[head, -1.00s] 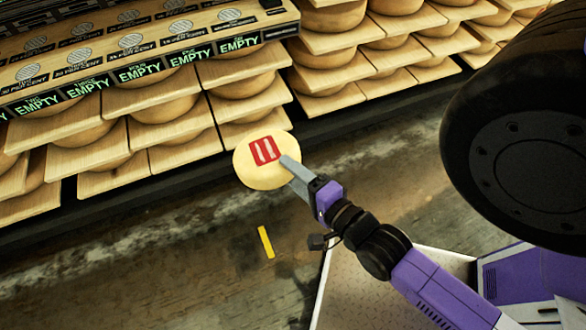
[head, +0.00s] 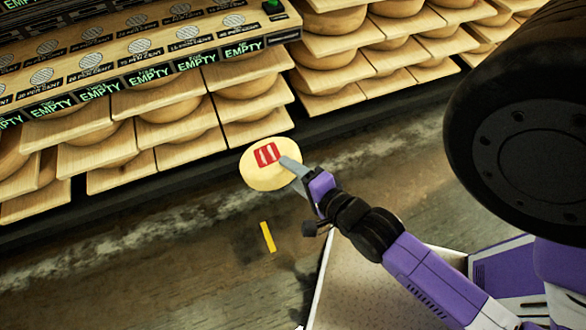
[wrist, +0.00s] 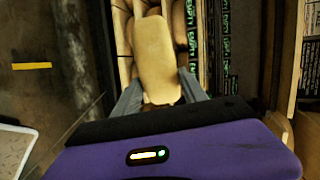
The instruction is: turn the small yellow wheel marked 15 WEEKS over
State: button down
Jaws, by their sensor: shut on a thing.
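A small yellow cheese wheel (head: 262,178) with a red square label on its face is held out in front of the shelves in the head view. The writing on the label is too small to read. My gripper (head: 291,166) is shut on the wheel's right edge, with one grey finger lying over the face near the label. In the wrist view the wheel (wrist: 158,62) shows edge-on as a pale yellow block between the two grey fingers of my gripper (wrist: 158,92). The wheel is clear of the shelves and the floor. Its far face is hidden.
Shelves of larger cheese wheels on wooden boards (head: 185,123) fill the back. A ledge with green EMPTY displays (head: 150,75) runs at upper left. The floor (head: 180,245) below is open, with a yellow strip (head: 267,237). A large black wheel-like part fills the right.

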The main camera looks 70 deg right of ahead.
jog(key=shift+w+d+r+g+p, duration=0.1)
jog(key=shift+w+r+g+p, duration=0.15)
jog(key=shift+r+p, duration=0.75)
jog(key=g+y+p, duration=0.1)
jog(key=p, duration=0.3)
jog(key=w+d+r+g+y+p, duration=0.1)
jog(key=g+p, duration=0.1)
jog(key=p, duration=0.2)
jog(key=w+r+g+y+p, duration=0.1)
jog(key=p, duration=0.3)
jog(key=shift+d+g+p, duration=0.2)
jog(key=shift+g+p, duration=0.05)
jog(key=shift+p, duration=0.05)
